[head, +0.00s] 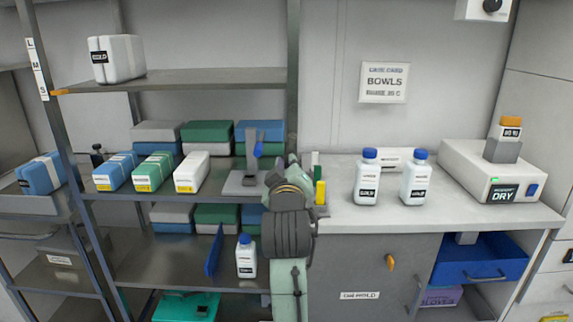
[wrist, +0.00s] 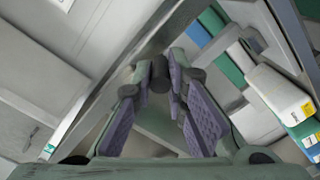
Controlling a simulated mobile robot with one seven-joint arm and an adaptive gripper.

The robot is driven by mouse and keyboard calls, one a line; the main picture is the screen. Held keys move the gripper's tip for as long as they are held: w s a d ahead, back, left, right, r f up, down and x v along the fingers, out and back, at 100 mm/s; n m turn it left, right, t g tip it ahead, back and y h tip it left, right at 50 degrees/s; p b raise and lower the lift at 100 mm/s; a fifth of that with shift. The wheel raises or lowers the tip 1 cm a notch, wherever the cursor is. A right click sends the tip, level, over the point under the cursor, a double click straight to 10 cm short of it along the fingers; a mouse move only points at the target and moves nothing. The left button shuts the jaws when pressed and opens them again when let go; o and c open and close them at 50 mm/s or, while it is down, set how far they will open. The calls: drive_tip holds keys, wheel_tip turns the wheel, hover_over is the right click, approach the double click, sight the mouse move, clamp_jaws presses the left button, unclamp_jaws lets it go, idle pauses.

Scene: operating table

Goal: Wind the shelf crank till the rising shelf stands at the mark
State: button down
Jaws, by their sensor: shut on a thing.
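The rising shelf (head: 190,79) is the top board of the rack at the left and bears a white box labelled GOLD or similar. An orange pointer (head: 60,91) at its left end stands beside the lower end of a white strip lettered L, M, S (head: 37,69) on the rack post. My gripper (wrist: 160,88) is shut on a dark round knob, apparently the crank handle (wrist: 160,74), between its purple-padded fingers. In the head view my arm hides the fingers and the crank, near the rack's right post.
Packs (head: 154,172) and a grey stand (head: 243,180) fill the middle shelf left of my arm. White bottles with blue caps (head: 367,178) stand on the counter (head: 340,213) to the right. A lower shelf holds another bottle (head: 246,257) and a blue divider (head: 214,252).

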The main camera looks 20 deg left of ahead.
drive_tip(key=shift+f, duration=0.1)
idle(0.3)
drive_tip(key=c, duration=1.6)
unclamp_jaws()
drive_tip(key=v, duration=0.7)
drive_tip(key=shift+s+d, duration=0.1)
drive_tip(key=shift+s, duration=0.15)
